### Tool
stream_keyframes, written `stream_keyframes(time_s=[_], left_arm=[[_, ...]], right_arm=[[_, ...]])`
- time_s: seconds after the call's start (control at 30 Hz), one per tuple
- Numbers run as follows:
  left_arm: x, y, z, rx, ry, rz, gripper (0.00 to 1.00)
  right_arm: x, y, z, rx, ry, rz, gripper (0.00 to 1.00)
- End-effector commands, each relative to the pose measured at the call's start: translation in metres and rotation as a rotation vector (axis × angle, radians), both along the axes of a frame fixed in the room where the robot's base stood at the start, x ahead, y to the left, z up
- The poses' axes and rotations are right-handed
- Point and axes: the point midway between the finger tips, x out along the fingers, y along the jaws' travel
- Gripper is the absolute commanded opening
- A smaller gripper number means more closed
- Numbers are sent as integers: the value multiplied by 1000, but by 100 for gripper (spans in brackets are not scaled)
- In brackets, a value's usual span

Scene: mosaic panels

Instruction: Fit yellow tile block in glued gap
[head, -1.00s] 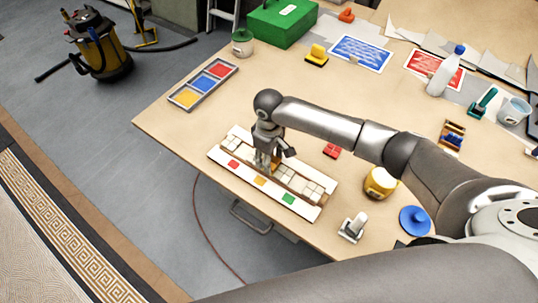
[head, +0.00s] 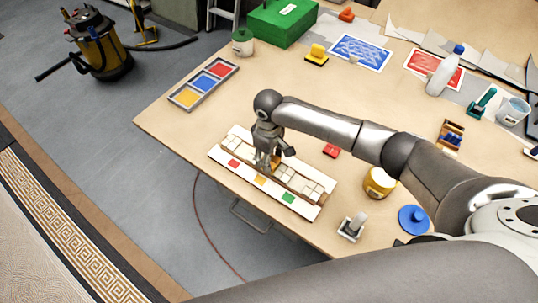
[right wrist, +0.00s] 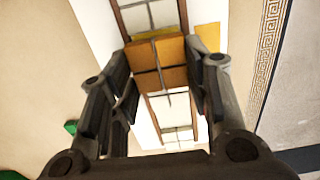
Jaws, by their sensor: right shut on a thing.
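The mosaic panel (head: 219,155) lies near the table's front edge, a white board with a brown-edged channel of pale tiles and red, yellow and green marker squares. My right gripper (head: 269,163) points down over the middle of the channel, in line with the yellow marker (head: 260,181). It is shut on the yellow tile block (right wrist: 158,62), which looks orange-brown in the right wrist view, where the gripper (right wrist: 160,68) has a finger on either side. The block sits over or in the channel between pale tiles; its seating depth and any glue are hidden. My left gripper is not in view.
A red tile block (head: 331,151) and a yellow glue pot (head: 379,183) lie right of the panel. A tray of coloured compartments (head: 205,84) is behind it.

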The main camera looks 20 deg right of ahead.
Motion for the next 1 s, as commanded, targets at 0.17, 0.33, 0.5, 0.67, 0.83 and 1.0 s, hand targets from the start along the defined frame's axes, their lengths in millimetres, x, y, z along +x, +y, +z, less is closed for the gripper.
stream_keyframes(time_s=[0.17, 0.33, 0.5, 0.67, 0.83, 1.0], left_arm=[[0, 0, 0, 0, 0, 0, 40], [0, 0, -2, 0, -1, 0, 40], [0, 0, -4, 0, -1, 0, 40], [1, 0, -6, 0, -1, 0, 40], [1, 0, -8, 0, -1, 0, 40], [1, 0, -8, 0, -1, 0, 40]], right_arm=[[0, 0, -1, 1, 1, 0, 19], [0, 0, -4, 1, 1, 0, 19], [0, 0, -9, 1, 1, 0, 19], [0, 0, -13, 1, 1, 1, 19], [0, 0, -17, 1, 1, 1, 19], [0, 0, -17, 1, 1, 1, 61]])
